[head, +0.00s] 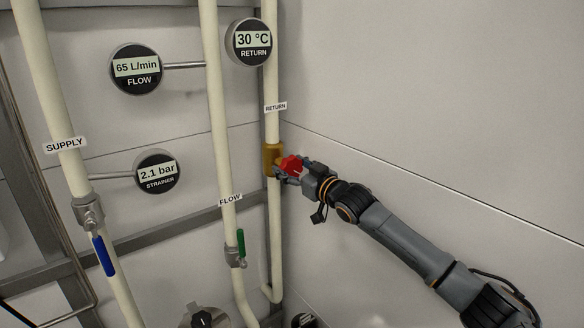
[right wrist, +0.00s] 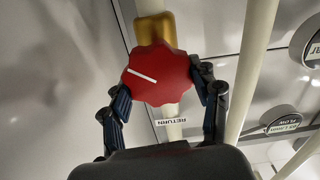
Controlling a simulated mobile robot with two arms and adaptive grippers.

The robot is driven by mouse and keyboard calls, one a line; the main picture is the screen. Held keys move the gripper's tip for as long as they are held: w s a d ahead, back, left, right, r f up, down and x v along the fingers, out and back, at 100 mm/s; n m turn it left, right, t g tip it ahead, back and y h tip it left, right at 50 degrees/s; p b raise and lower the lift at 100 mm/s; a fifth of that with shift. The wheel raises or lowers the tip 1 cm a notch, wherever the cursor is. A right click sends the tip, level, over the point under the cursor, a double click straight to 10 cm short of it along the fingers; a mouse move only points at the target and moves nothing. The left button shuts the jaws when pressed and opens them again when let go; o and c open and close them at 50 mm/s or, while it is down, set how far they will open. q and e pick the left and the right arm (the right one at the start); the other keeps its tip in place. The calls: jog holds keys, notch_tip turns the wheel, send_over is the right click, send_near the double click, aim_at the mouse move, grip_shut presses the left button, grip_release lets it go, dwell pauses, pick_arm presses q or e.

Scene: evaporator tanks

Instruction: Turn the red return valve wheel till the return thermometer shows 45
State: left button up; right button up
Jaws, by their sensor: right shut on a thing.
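The red return valve wheel (head: 292,164) sits on a brass valve body (head: 273,160) on the return pipe. My right gripper (head: 288,172) is at the wheel, shut on it. In the right wrist view the red wheel (right wrist: 158,76) has a lobed rim and a white pointer line, and the two fingers of my right gripper (right wrist: 160,92) press its sides. The return thermometer (head: 252,41) at the top reads 30 °C. My left gripper is not in view.
The flow gauge (head: 136,69) reads 65 L/min and the strainer gauge (head: 157,173) reads 2.1 bar. A blue lever (head: 104,256) is on the supply pipe and a green lever (head: 241,246) on the flow pipe. The wall at right is bare.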

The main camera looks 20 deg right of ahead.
jog(key=n+p, duration=0.1)
jog(key=n, duration=0.3)
jog(key=shift+a+n, duration=0.1)
jog(key=shift+n, duration=0.2)
jog(key=n, duration=0.2)
jog(key=n+p, duration=0.1)
jog(key=n, duration=0.1)
jog(key=shift+a+f+n, duration=0.1)
jog(key=shift+f+n, duration=0.1)
jog(key=shift+n, duration=0.2)
jog(key=shift+s, duration=0.1)
jog(key=o, duration=1.2)
jog(key=shift+c, duration=0.2)
